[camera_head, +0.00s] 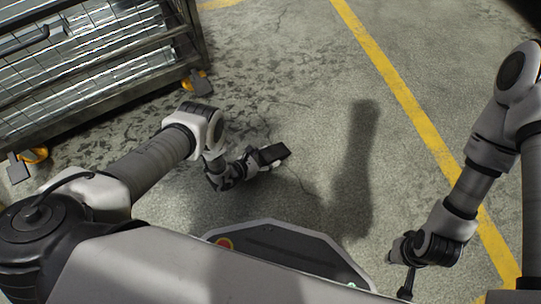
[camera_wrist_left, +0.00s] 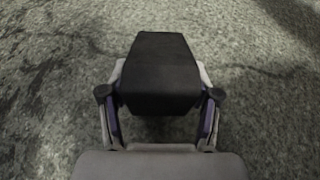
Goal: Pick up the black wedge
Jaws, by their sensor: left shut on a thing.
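The black wedge (camera_head: 273,153) is a small dark block with slanted faces. It sits at the tip of my left gripper (camera_head: 252,161), near the middle of the head view. In the left wrist view the wedge (camera_wrist_left: 160,72) fills the centre, with a finger of my left gripper (camera_wrist_left: 159,105) on each side of it. The gripper is shut on the wedge. I cannot tell clearly how high it is above the floor. My right gripper (camera_head: 407,280) is at the lower right of the head view, pointing down and apart from the wedge; its fingers are too small to read.
A metal mesh cart (camera_head: 90,75) on orange casters stands at the upper left. The concrete floor (camera_head: 300,60) is clear around the wedge. A yellow line (camera_head: 400,92) runs diagonally across the right side.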

